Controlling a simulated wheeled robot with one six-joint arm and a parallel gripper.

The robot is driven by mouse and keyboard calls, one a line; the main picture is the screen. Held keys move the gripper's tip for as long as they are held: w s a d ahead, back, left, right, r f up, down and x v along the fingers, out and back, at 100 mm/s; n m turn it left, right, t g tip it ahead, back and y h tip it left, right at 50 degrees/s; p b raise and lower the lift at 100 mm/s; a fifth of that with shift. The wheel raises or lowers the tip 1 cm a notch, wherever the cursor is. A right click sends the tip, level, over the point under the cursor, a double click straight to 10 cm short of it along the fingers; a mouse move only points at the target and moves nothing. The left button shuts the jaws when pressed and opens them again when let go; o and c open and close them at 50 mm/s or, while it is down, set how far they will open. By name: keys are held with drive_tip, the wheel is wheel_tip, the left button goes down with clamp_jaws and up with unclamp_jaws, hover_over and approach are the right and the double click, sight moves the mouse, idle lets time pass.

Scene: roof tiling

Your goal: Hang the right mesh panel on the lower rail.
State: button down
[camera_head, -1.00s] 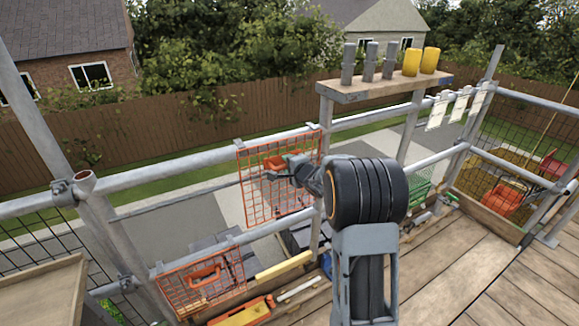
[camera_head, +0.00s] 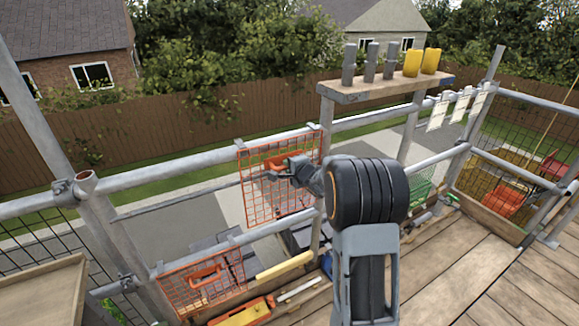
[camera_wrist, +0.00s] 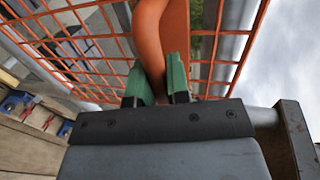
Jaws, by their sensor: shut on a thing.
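The right mesh panel (camera_head: 258,203), an orange wire grid, is at the upper rail (camera_head: 180,171) in the head view, its top hooks at the rail. My gripper (camera_head: 284,172) is shut on the panel's orange handle (camera_head: 279,160). In the wrist view the green-padded fingers of my gripper (camera_wrist: 158,84) close around the handle (camera_wrist: 152,38), with the mesh (camera_wrist: 80,50) behind. The lower rail (camera_head: 262,233) runs below. A second orange mesh panel (camera_head: 180,296) hangs on the lower rail at the left. My arm hides part of the lower rail.
A plank shelf (camera_head: 385,88) with grey and yellow cylinders stands above on posts. White tags (camera_head: 437,111) hang on the rail at the right. A yellow-orange tool (camera_head: 243,313) and other items lie on the deck by the rail. Deck boards (camera_head: 470,265) at the right are clear.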

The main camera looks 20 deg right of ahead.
drive_tip(key=shift+r+p, duration=2.55)
drive_tip(key=shift+p, duration=0.35)
drive_tip(key=s+d+p, duration=0.1)
drive_tip(key=s+p, duration=0.1)
drive_tip(key=s, duration=0.8)
drive_tip(key=shift+p, duration=0.35)
drive_tip(key=shift+w+f, duration=0.1)
